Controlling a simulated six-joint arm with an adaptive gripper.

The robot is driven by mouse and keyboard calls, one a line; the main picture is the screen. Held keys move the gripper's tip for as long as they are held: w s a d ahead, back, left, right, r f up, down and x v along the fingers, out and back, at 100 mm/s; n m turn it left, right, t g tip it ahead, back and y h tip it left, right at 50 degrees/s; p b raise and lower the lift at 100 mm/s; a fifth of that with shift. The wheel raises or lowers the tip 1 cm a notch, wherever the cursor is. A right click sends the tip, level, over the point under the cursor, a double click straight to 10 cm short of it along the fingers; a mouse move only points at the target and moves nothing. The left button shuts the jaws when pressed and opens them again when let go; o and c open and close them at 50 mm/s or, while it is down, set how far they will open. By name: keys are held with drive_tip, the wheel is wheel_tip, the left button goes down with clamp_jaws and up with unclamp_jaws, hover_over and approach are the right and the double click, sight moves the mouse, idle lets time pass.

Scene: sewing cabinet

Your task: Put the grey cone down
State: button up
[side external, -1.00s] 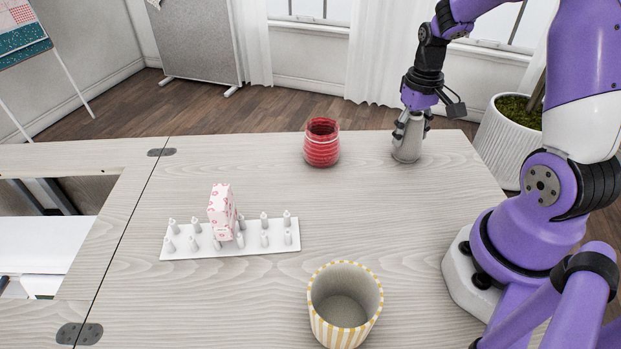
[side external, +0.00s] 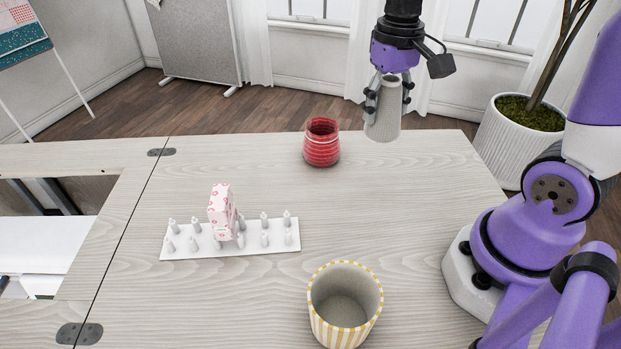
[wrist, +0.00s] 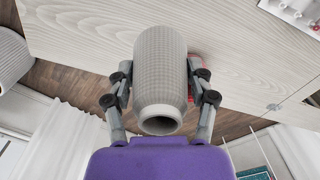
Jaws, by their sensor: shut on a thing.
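The grey cone (side external: 383,116) is held upright in my gripper (side external: 387,92), above the far part of the table. In the wrist view the cone (wrist: 160,75) fills the middle, with a finger of my gripper (wrist: 160,92) on each side of it. My gripper is shut on the cone. The cone's base appears clear of the tabletop in the side view.
A red glass jar (side external: 321,143) stands left of the held cone. A white spool rack (side external: 180,248) with several pegs has a pink patterned box (side external: 222,210) on it. A yellow-striped pot (side external: 344,305) stands at the front. The table (side external: 410,210) is bare at the right.

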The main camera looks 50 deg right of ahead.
drive_tip(key=w+a+r+n, duration=0.3)
drive_tip(key=a+r+n, duration=0.1)
drive_tip(key=a, duration=0.2)
drive_tip(key=s+a+f+m, duration=0.2)
drive_tip(key=s+a, duration=0.3)
drive_tip(key=a, duration=0.2)
drive_tip(key=s+a+f+m, duration=0.1)
drive_tip(key=s+a+m, duration=0.2)
drive_tip(key=s+a, duration=0.35)
drive_tip(key=shift+w+d+f, duration=1.1)
drive_tip(key=shift+w+f, duration=0.4)
drive_tip(key=shift+f, duration=0.4)
drive_tip(key=shift+w+d+f, duration=1.1)
drive_tip(key=shift+w+f, duration=0.45)
drive_tip(key=shift+f, duration=0.35)
drive_tip(key=shift+w+d+f, duration=1.1)
drive_tip(key=shift+w+f, duration=0.4)
drive_tip(key=shift+f, duration=0.4)
drive_tip(key=shift+f, duration=0.15)
drive_tip(key=o, duration=1.2)
drive_tip(key=shift+c, duration=0.2)
